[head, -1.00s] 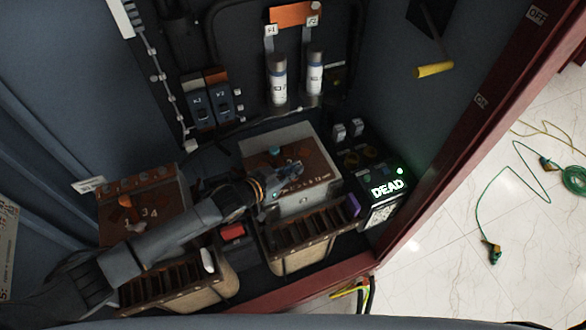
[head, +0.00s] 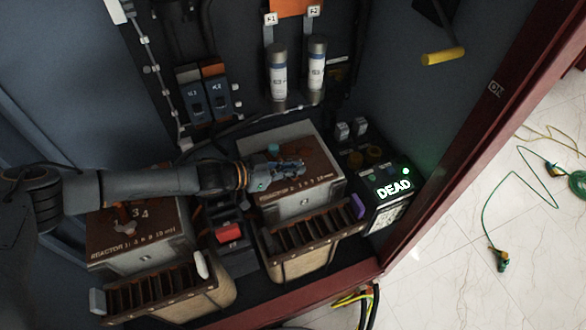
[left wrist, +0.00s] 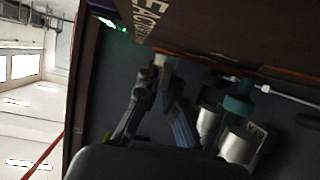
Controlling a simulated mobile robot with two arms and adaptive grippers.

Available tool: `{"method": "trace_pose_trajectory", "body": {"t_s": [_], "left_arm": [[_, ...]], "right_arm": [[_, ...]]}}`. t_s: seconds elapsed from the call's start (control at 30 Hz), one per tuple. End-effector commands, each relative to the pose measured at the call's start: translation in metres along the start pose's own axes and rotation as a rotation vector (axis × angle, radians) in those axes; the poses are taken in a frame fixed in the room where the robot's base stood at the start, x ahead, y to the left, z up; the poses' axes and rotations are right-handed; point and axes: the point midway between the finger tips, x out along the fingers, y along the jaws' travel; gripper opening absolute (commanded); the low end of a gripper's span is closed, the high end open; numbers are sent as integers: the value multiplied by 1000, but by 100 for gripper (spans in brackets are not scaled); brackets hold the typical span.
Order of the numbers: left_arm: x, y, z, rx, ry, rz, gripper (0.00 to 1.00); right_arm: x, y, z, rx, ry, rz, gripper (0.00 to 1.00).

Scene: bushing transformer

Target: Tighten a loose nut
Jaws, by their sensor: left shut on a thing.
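My left gripper (head: 298,168) reaches in from the left and lies over the brown top of the right reactor block (head: 325,185). In the left wrist view its fingers (left wrist: 160,80) are closed together at the tips. A small pale piece (left wrist: 160,60), seemingly the nut, sits between the tips, close to the brown reactor face; its shape and threads are too small to tell. A teal cap (head: 272,149) stands beside the gripper on the block; it also shows in the left wrist view (left wrist: 238,105). My right gripper is not in view.
The left reactor block (head: 110,245) sits under my forearm. Ribbed bins (head: 315,238) stand in front of the blocks. A box reading DEAD (head: 393,188) with a green light is at the right. Two pale cylinders (head: 278,75) stand behind. A red cabinet edge (head: 440,190) bounds the right side.

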Motion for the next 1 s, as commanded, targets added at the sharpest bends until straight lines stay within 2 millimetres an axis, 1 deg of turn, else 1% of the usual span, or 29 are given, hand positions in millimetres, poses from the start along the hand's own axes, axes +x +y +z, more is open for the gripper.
{"method": "trace_pose_trajectory", "body": {"t_s": [0.03, 0.3, 0.33, 0.37, 0.4, 0.43, 0.77, 0.87, 0.97, 1.0], "left_arm": [[-1, 0, 6, -2, -11, -1, 0], [0, 1, 7, -2, -12, 0, 0], [0, 1, 7, -2, -12, 0, 11], [0, 1, 7, -2, -12, 0, 18], [0, 2, 7, -2, -13, 0, 26], [0, 2, 7, -2, -13, 1, 30], [-2, 1, 3, 0, -5, 1, 30], [-11, 0, 3, 0, -5, 0, 30], [-28, 0, 3, 1, -5, -1, 30], [-37, -1, 3, 1, -6, -2, 30]], "right_arm": [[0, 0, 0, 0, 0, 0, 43], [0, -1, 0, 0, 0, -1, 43], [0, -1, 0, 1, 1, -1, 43], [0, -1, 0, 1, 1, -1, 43], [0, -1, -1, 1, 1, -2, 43], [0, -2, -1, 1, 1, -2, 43], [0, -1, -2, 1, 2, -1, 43], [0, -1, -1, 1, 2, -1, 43], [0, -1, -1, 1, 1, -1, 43], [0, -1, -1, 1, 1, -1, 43]]}}
